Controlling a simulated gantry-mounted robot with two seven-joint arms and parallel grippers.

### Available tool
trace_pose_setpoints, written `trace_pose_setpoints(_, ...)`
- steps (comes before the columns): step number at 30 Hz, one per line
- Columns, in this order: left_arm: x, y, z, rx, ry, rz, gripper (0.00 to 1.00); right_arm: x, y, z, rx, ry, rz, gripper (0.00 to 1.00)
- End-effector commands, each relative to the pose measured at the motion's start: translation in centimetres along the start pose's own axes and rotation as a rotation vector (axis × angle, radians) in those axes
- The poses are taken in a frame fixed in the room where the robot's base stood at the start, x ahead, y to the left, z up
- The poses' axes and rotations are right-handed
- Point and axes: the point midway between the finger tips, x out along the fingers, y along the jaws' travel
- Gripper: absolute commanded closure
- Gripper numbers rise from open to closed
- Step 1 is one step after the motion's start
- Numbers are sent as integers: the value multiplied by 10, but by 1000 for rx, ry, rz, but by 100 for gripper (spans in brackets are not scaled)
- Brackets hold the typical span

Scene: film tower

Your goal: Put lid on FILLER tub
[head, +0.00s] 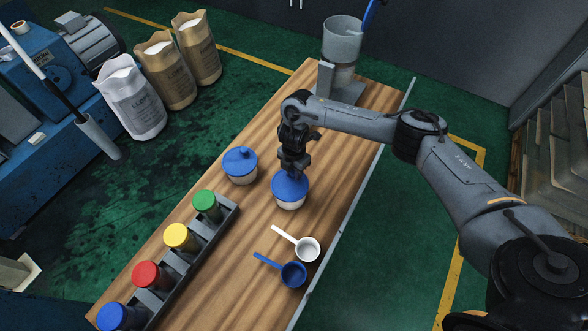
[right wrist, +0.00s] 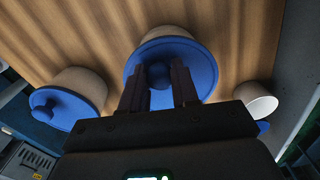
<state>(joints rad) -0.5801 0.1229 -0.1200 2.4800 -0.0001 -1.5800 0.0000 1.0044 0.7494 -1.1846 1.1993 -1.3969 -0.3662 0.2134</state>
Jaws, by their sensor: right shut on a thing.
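My right gripper (head: 292,170) is shut on the knob of a round blue lid (head: 290,186). The lid lies level over a white tub (head: 289,204) on the wooden table; I cannot tell whether it is fully seated or just above the rim. In the right wrist view the two fingers (right wrist: 159,88) stand on either side of the blue knob (right wrist: 158,73). A second white tub (head: 241,178) with a blue knobbed lid (head: 239,160) stands to the left, apart from the gripper. No label is readable on either tub. My left gripper is out of view.
A grey rack (head: 209,241) with several colour-capped jars runs along the table's left edge. A white scoop (head: 307,249) and a blue scoop (head: 292,274) lie in front of the held lid.

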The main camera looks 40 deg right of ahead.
Motion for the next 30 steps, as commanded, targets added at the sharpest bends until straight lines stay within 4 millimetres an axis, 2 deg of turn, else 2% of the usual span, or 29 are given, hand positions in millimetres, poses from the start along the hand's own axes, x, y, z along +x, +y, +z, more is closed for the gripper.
trace_pose_setpoints(14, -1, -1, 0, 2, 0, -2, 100, 0, 0, 0, 0, 0, 0, 99)
trace_pose_setpoints(15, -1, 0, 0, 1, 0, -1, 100, 0, 0, 0, 0, 0, 0, 64)
trace_pose_setpoints(18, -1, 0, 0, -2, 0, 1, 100, 0, 0, 0, 0, 0, 0, 49)
trace_pose_setpoints(20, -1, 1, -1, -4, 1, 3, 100, 0, 0, 0, 0, 0, 0, 41)
trace_pose_setpoints(26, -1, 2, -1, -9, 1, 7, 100, 0, 0, 0, 0, 0, 0, 41)
trace_pose_setpoints(30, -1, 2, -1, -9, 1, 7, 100, 0, 0, 0, 0, 0, 0, 19)
